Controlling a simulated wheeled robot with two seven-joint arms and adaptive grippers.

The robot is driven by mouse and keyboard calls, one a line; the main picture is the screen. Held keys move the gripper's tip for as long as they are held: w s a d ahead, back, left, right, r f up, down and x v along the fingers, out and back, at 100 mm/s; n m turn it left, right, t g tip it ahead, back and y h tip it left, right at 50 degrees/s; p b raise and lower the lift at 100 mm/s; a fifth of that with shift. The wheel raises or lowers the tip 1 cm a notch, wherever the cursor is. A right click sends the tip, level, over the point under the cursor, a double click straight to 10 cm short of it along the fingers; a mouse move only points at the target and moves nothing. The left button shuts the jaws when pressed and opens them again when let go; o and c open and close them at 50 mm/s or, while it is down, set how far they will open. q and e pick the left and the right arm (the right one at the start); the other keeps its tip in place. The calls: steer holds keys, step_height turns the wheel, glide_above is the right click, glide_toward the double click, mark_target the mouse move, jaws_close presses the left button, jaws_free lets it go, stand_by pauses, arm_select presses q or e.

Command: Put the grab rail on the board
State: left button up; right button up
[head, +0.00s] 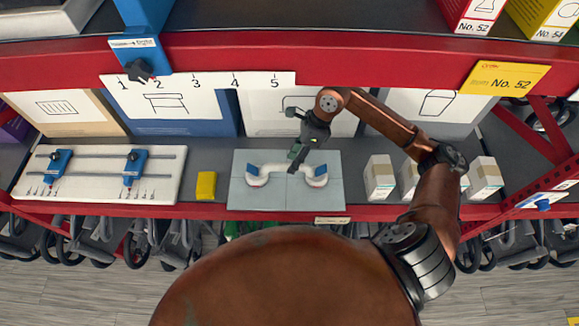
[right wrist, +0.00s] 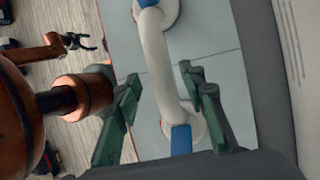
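The white grab rail (head: 287,170) has round ends with blue tabs and lies across the grey tiled board (head: 240,200) on the shelf. In the right wrist view the rail (right wrist: 162,62) runs across the board (right wrist: 216,85). My right gripper (head: 296,164) is over the middle of the rail. Its green fingers (right wrist: 161,78) are open, one on each side of the bar, with gaps between; contact cannot be seen. My left gripper (right wrist: 83,42) shows small in the right wrist view, with its dark fingers apart and empty, away from the board.
Left of the board are a yellow block (head: 206,185) and a white panel (head: 95,190) with two blue sliders. Small white boxes (head: 379,178) stand to the right. Large picture boxes (head: 180,108) stand behind. A red beam (head: 350,60) crosses above.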

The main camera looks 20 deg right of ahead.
steer(key=b+v, duration=0.2)
steer(key=v, duration=0.6)
steer(key=shift+r, duration=0.1)
steer(key=shift+c, duration=0.6)
stand_by(1.3)
